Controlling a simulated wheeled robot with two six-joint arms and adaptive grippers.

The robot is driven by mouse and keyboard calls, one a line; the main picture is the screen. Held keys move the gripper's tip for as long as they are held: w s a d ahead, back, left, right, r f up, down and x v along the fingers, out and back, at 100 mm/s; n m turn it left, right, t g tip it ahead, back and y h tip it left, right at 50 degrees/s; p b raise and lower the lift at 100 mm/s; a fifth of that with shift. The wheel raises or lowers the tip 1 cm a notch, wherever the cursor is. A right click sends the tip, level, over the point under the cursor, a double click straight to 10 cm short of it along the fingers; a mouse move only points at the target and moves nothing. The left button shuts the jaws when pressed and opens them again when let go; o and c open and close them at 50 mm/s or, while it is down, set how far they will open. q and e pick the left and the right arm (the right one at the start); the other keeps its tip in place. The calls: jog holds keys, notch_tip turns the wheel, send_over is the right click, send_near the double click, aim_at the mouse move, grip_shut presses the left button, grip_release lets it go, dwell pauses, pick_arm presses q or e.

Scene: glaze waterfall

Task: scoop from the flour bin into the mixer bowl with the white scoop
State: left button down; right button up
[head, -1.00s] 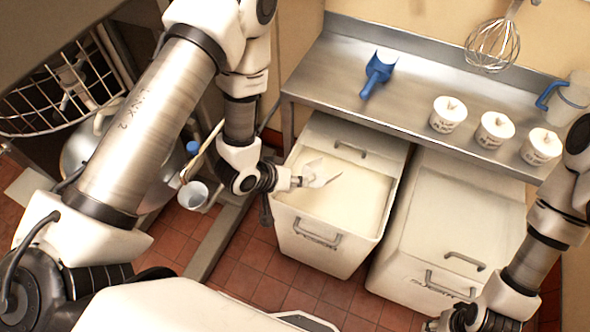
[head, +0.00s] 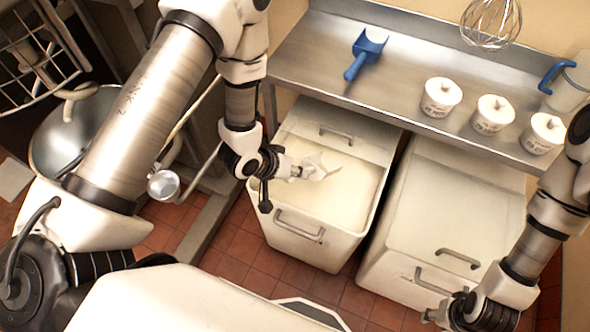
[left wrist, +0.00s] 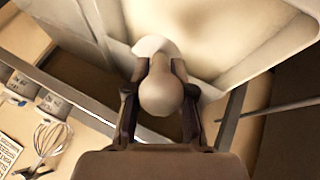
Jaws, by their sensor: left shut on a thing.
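My left gripper (head: 296,170) is shut on the white scoop (head: 322,167). It holds the scoop over the open flour bin (head: 300,238), inside the rim. Pale flour (head: 345,190) fills the bin; I cannot tell whether the scoop touches it or carries any. In the left wrist view, the rounded scoop handle (left wrist: 162,95) sits between the fingers, with flour (left wrist: 195,40) beyond. The steel mixer bowl (head: 50,140) stands at the far left, partly hidden by my left arm. My right gripper (head: 436,317) is low at the bottom right, its fingers too small to read.
A second bin (head: 440,225) with a closed lid stands right of the flour bin. A steel shelf (head: 305,60) behind holds a blue scoop (head: 366,52) and white tubs (head: 441,96). A whisk (head: 491,22) hangs above. The mixer's wire guard (head: 35,60) is at the upper left.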

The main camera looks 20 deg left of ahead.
pick_arm(q)
notch_tip(320, 180, down, 15)
jog(key=w+b, duration=0.2)
jog(key=b, duration=0.8)
jog(key=shift+w+r, duration=0.15)
pick_arm(e)
notch_tip(320, 180, down, 11)
jog(key=shift+s+r, duration=0.1)
